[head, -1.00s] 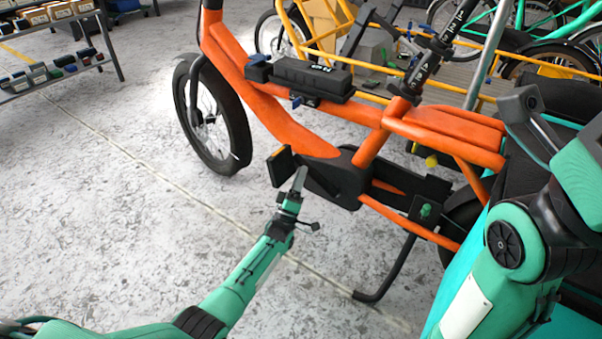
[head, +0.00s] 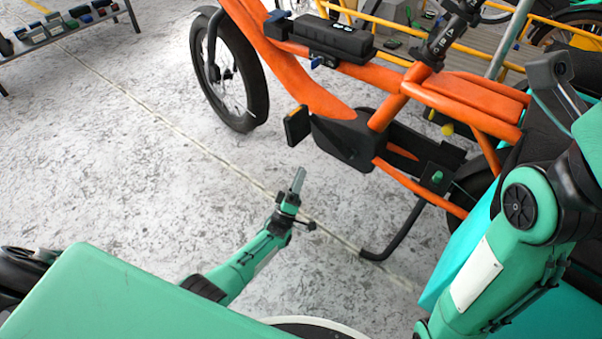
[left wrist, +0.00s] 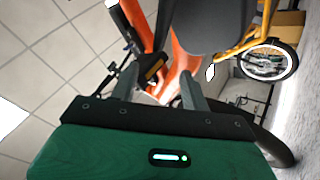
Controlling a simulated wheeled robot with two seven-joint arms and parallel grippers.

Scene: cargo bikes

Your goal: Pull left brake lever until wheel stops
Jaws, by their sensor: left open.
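The orange cargo bike (head: 290,75) stands at upper centre in the head view, with its front wheel at left and a black pedal (head: 297,125) on the near side. The left brake lever cannot be made out; the handlebar end is cut off by the top edge. My left gripper (head: 297,184) is just below and in front of the pedal in the picture, apart from the bike. In the left wrist view its two fingers (left wrist: 157,90) are apart and empty, with orange frame tubes (left wrist: 172,65) beyond them. My right arm is at the right; its gripper is out of view.
A kickstand (head: 398,235) reaches the floor right of my left gripper. A low shelf with small boxes (head: 65,28) stands at upper left. A yellow-framed bike (head: 395,30) is behind. The speckled floor (head: 110,140) at left is clear.

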